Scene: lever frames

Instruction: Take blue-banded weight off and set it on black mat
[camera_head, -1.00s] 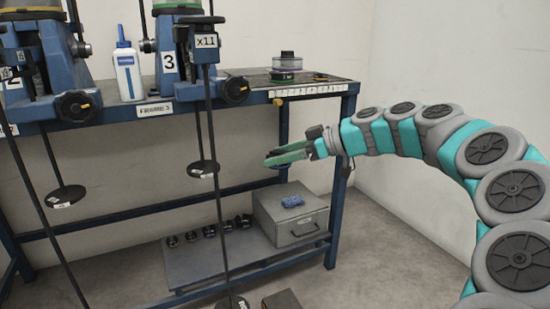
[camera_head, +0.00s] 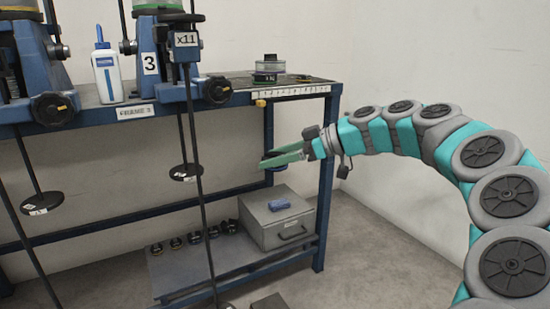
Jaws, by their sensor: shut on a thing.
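My gripper (camera_head: 268,159) is in front of the bench's right part, below the level of its top. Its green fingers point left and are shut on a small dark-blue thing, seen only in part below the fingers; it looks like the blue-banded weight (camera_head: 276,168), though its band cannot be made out. The black mat (camera_head: 312,79) lies on the bench top at the right, above and behind my gripper. The hanger (camera_head: 184,172) below frame 3 is left of my gripper.
The bench edge (camera_head: 290,92) with a pale numbered strip lies above my gripper. A long rod (camera_head: 197,150) hangs from the x11 block at left. A grey box (camera_head: 275,220) with a blue cloth and several small dark weights (camera_head: 195,238) are on the lower shelf. Right of the bench is free.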

